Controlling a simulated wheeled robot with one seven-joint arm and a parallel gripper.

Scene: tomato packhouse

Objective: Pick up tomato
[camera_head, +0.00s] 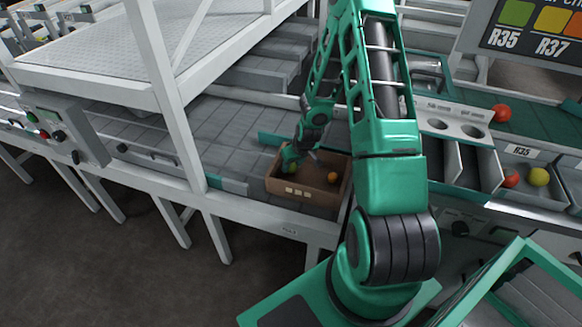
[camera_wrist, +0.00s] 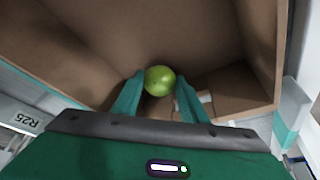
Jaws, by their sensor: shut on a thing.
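A green tomato (camera_wrist: 160,81) is between the two fingers of my gripper (camera_wrist: 159,92) in the wrist view. My gripper is shut on it, inside or just above a brown cardboard box (camera_wrist: 262,60). In the head view my gripper (camera_head: 291,160) reaches down into the left part of the box (camera_head: 305,197), and a bit of green-yellow shows beside it. An orange tomato (camera_head: 332,177) lies in the right part of the same box. I cannot tell how far the green tomato is from the box floor.

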